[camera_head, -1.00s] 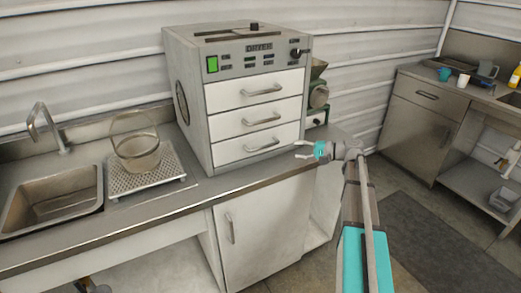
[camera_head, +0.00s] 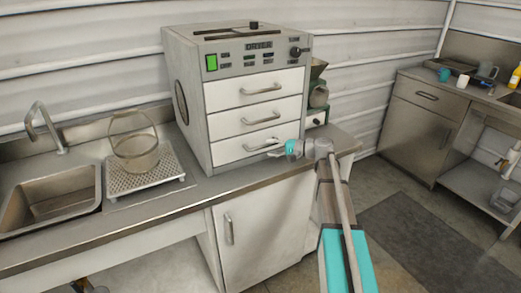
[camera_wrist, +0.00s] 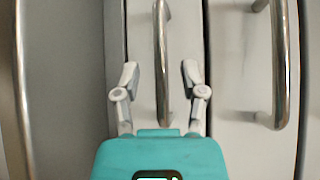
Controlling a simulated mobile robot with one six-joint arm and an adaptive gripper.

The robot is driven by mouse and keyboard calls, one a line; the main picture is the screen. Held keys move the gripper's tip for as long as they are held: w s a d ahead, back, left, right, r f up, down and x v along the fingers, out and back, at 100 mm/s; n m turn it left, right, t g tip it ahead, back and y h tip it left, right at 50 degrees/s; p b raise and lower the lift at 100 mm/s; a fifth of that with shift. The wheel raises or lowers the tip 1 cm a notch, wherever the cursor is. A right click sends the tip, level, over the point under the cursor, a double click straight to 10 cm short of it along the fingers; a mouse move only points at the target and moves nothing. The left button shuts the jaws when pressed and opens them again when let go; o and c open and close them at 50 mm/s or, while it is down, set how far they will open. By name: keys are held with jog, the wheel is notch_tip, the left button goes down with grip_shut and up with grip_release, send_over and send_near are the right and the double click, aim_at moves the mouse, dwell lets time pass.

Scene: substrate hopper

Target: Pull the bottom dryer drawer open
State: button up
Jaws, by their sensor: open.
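The dryer (camera_head: 191,95) is a grey box on the counter with three white drawers stacked in its front, all closed flush. The bottom drawer (camera_head: 232,151) has a curved metal handle (camera_head: 262,145). My gripper (camera_head: 274,151) is at the right end of that handle in the head view. In the wrist view my gripper (camera_wrist: 160,78) is open, with one finger on each side of the bottom drawer's handle (camera_wrist: 162,60). The fingers look apart from the bar. The middle drawer's handle (camera_wrist: 280,65) shows to the right.
A metal basket (camera_head: 137,153) stands on a perforated tray (camera_head: 150,183) beside the sink (camera_head: 45,200). A green machine (camera_head: 318,95) stands behind the dryer's right side. The counter's front edge (camera_head: 215,195) runs below the drawers. The floor to the right is clear.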

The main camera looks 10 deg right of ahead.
aim_at(265, 147)
jog(key=shift+x, duration=1.75)
grip_shut()
